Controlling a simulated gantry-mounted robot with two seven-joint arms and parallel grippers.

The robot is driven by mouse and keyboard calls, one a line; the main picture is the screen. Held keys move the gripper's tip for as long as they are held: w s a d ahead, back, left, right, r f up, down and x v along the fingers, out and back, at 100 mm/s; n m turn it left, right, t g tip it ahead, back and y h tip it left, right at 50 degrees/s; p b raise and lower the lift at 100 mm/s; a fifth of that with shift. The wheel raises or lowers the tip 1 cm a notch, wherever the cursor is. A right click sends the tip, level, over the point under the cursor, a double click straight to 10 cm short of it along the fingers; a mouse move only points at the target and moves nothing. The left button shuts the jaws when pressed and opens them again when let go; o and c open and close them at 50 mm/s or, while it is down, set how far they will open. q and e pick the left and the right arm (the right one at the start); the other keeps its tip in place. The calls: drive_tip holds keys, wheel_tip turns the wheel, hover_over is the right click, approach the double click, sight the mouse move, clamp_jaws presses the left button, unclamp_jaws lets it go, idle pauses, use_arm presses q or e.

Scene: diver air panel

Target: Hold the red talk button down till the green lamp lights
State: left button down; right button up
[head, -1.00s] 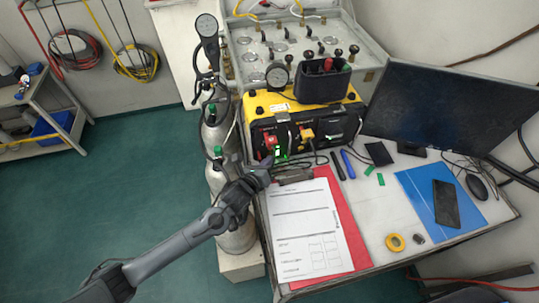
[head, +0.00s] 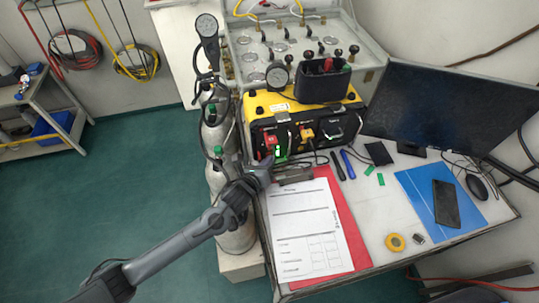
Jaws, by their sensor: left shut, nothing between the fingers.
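A yellow and black panel box (head: 330,116) stands at the back of the desk. The red talk button (head: 270,140) is on the left of its front face. A bright green patch with a pale centre (head: 278,151) shows just below and right of it; it looks like the green lamp, glowing, but it is too small to be sure. My left gripper (head: 267,163) is shut and empty, its tip close below the red button. I cannot tell whether it touches the button. My right gripper is not in view.
A clipboard (head: 345,215) with a paper form lies in front of the box. Gas cylinders (head: 220,165) stand at the desk's left side, behind my left arm. A dark monitor (head: 450,105) stands at the right, with a blue folder (head: 415,185) in front.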

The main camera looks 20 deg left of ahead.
sight(273, 185)
use_arm(q)
drive_tip(key=shift+s, duration=0.1)
drive_tip(key=shift+s+d+r+p, duration=0.1)
drive_tip(key=shift+s+d+p, duration=0.3)
drive_tip(key=shift+p, duration=0.15)
drive_tip(key=shift+s, duration=0.15)
drive_tip(key=shift+s+d+p, duration=1.05)
drive_tip(key=shift+s, duration=0.2)
drive_tip(key=shift+s+d+p, duration=0.35)
drive_tip(key=shift+s+d, duration=0.2)
drive_tip(key=shift+s, duration=0.15)
drive_tip(key=shift+s, duration=0.15)
